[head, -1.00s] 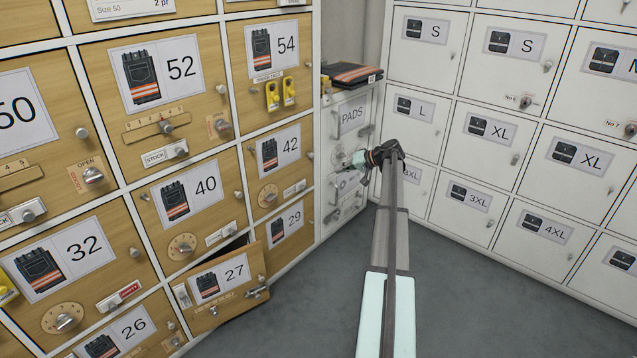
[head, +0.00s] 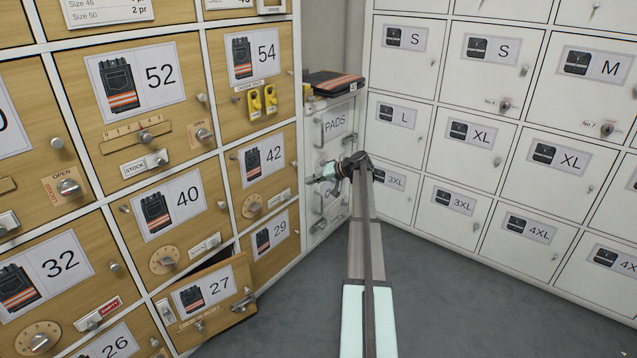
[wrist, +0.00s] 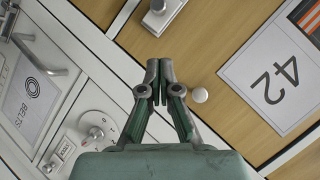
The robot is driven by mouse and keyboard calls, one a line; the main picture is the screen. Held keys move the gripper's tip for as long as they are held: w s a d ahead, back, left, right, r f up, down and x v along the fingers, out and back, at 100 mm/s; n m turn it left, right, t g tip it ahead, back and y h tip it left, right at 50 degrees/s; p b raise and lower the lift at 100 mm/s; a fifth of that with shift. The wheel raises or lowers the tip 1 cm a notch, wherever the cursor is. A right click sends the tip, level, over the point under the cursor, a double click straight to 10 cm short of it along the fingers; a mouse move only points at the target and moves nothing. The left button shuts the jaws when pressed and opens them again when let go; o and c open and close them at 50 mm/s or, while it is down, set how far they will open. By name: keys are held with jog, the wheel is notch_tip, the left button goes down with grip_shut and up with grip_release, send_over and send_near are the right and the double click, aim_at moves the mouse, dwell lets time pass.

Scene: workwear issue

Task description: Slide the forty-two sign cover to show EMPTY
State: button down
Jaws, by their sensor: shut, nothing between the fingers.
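The compartment 42 door (head: 268,165) is wooden, with a trouser picture and number label. Its sign (head: 279,199) is a small pale plate with a grey knob at the door's lower right; its word is too small to read. In the wrist view, part of the sign with its knob (wrist: 158,8) is cut off by the top edge, and the 42 label (wrist: 275,80) lies at right. My gripper (head: 312,180) is shut and empty, just right of the 42 door, in front of the white drawers. Its fingertips (wrist: 158,65) appear below the sign in the wrist view.
A round white door knob (wrist: 199,95) is close beside the fingers. The PADS drawer (head: 336,123) and other white drawers with protruding handles stand beside my gripper. The compartment 27 door (head: 207,296) stands ajar. The floor (head: 440,310) is clear.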

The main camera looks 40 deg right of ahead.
aim_at(287, 197)
jog(key=w+a+f+b, duration=0.1)
jog(key=a+f, duration=0.1)
jog(key=w+a+f+b, duration=0.1)
jog(key=w+a+f, duration=0.1)
jog(key=shift+w+f+b, duration=0.2)
jog(key=shift+w+b, duration=0.05)
jog(key=shift+b, duration=0.15)
jog(key=shift+a+f, duration=0.25)
jog(key=shift+a, duration=0.1)
jog(key=a+p, duration=0.1)
jog(key=a, duration=0.1)
jog(key=s+a+p, duration=0.1)
jog(key=a, duration=0.2)
jog(key=shift+a+r, duration=0.2)
jog(key=shift+a, duration=0.1)
jog(key=shift+a+f+p, duration=0.15)
jog(key=shift+a+p, duration=0.15)
jog(key=shift+a, duration=0.1)
jog(key=shift+d, duration=0.1)
